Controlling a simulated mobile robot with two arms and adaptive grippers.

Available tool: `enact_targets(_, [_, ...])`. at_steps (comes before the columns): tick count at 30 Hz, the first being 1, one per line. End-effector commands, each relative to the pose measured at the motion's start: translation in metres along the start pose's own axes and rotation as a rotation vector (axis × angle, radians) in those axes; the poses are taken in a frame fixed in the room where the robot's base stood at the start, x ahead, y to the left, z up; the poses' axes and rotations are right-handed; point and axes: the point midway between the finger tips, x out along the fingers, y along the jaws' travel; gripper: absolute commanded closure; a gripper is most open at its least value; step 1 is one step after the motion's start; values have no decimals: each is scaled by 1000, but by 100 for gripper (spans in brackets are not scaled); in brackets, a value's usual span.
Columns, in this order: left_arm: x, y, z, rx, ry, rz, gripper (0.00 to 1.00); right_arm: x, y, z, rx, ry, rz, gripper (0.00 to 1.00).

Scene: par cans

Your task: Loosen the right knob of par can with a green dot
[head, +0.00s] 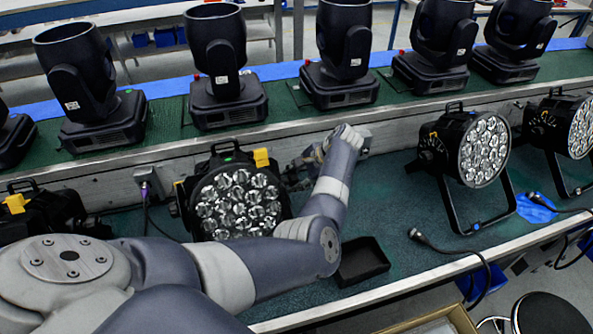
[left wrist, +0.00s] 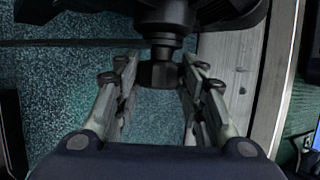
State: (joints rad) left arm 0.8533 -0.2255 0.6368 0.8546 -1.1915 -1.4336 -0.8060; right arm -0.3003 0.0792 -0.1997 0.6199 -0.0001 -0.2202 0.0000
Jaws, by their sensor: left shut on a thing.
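The par can with a green dot (head: 236,200) stands on the green bench, its lens cluster facing me. My left gripper (head: 303,170) is at the can's right side, partly hidden by my forearm. In the left wrist view, a dark knob (left wrist: 160,73) on a short stem sits between the fingertips of my left gripper (left wrist: 159,78), which is shut on it. In the head view the knob is hidden. My right gripper is not in view.
A black tray (head: 361,262) lies on the bench right of my arm. Another par can (head: 482,150) stands farther right, near a cable connector (head: 418,236). Moving-head lights (head: 345,50) line the raised shelf behind. The bench between the tray and that par can is mostly clear.

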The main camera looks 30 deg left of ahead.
Motion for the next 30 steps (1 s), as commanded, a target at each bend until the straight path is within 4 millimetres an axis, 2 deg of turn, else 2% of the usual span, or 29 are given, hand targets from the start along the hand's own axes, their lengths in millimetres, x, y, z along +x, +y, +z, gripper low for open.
enact_targets(1, [-2, 1, 2, -11, -4, -42, 87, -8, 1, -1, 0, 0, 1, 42])
enact_targets(4, [0, 4, 1, -48, -3, -130, 87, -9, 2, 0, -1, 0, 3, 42])
enact_targets(11, [6, 9, -2, -133, 0, -333, 87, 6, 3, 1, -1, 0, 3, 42])
enact_targets(17, [10, 13, -4, -208, 0, -510, 87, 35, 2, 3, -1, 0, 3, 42])
enact_targets(30, [15, 18, -6, -349, 0, -843, 87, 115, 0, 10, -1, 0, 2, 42])
